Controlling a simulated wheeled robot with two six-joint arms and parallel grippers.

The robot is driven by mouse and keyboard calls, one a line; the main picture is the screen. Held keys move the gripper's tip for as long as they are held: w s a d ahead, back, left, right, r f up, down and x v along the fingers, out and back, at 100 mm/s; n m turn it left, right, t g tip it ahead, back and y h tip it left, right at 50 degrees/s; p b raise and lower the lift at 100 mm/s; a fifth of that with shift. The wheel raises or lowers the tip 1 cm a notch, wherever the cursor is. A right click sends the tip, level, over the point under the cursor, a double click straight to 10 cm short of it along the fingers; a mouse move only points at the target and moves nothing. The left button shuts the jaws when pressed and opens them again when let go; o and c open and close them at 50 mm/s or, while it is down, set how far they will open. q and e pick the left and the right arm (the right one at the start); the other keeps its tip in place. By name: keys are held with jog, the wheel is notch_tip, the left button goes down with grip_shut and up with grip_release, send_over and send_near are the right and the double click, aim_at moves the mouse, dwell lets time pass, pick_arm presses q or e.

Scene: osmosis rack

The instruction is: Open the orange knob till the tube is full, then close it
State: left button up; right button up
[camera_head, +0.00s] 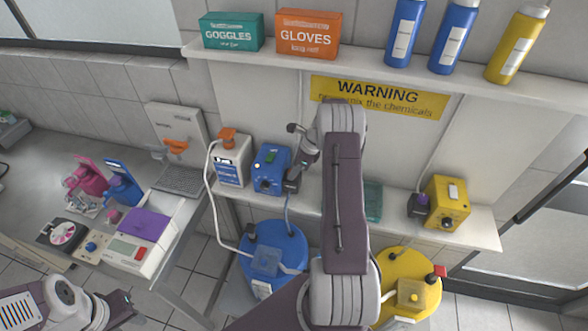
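An orange knob-like part (227,136) tops a white container (229,163) on the lower shelf. Another orange part (176,148) is on a white panel behind the left bench; I cannot tell which is the task's knob. A thin white tube (209,183) loops from the white container down to the blue barrel (277,247); its fill does not show. My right gripper (291,184) is at the right side of a blue box (269,169), right of the white container; its fingers are too small and dark to read. My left gripper (125,306) is low at the left, its fingers unclear.
A yellow box (446,203) stands at the shelf's right, above a yellow barrel (408,287). A teal box (373,201) is partly hidden by my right arm. Goggles (232,32) and gloves (308,34) boxes and several bottles stand on the upper shelf. Lab devices crowd the left bench.

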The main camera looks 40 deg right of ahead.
grip_shut()
jog(key=shift+n, duration=0.3)
jog(key=shift+w+d+n+g+y+b, duration=0.15)
jog(key=shift+n+g+y, duration=0.2)
jog(key=shift+n, duration=0.95)
jog(key=shift+w+a+n+g+y+b, duration=0.2)
jog(key=shift+n+g, duration=0.25)
jog(key=shift+n, duration=0.85)
jog(key=shift+s+r, duration=0.1)
jog(key=o, duration=0.5)
grip_release()
jog(key=shift+o, duration=0.6)
jog(key=shift+s, duration=0.15)
